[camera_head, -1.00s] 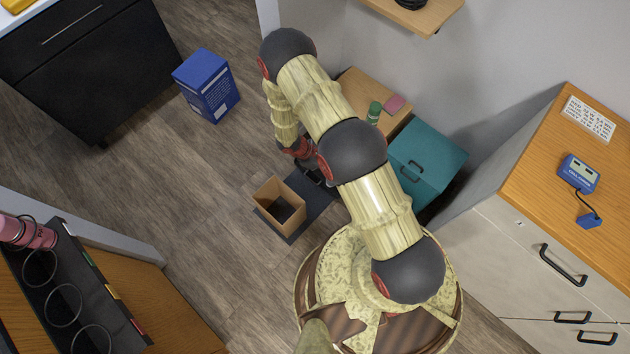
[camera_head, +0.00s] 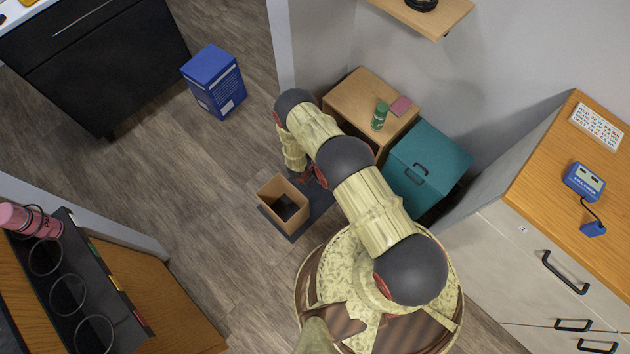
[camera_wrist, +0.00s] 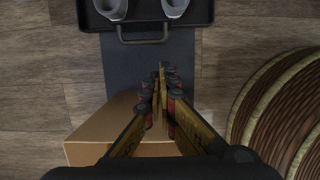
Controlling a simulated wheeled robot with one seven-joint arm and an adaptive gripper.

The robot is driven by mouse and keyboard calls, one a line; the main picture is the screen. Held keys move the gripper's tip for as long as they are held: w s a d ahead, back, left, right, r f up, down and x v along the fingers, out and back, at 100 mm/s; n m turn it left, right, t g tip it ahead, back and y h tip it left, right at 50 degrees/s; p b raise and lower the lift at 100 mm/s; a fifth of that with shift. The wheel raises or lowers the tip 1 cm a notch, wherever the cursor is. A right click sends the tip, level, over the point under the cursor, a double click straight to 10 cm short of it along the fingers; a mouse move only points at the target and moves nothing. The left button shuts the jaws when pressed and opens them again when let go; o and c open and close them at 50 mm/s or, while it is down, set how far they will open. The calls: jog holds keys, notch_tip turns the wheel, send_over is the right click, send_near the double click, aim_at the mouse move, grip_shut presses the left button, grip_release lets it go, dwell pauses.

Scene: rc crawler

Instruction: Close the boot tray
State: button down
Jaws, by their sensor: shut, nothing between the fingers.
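The boot tray (camera_wrist: 90,14) is a black tray with a dark bar handle (camera_wrist: 142,40) on its near side, at the top of the wrist view. Two pale grey items, partly cut off by the frame, stand in it. My gripper (camera_wrist: 161,78) is shut and empty, with its fingertips over the dark mat, short of the handle and apart from it in the picture. In the head view my arm hides most of the gripper and the tray. A wooden cabinet (camera_head: 352,98) stands behind the arm there. How far out the tray stands cannot be told.
An open cardboard box (camera_head: 270,192) stands on the dark mat (camera_head: 318,206), close beside my gripper; it also shows in the wrist view (camera_wrist: 95,132). A teal cabinet (camera_head: 435,150) stands right of the wooden one. A blue box (camera_head: 215,82) stands on otherwise clear floor.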

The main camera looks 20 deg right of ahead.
jog(key=shift+w+d+f+b, duration=0.5)
jog(key=shift+d+f+b, duration=0.5)
jog(key=shift+f, duration=0.45)
jog(key=shift+w+d+f+b, duration=0.55)
jog(key=shift+d+f+b, duration=0.3)
jog(key=shift+f+b, duration=0.5)
jog(key=shift+w+d+f+b, duration=0.5)
jog(key=shift+d+f+b, duration=0.4)
jog(key=shift+f, duration=0.7)
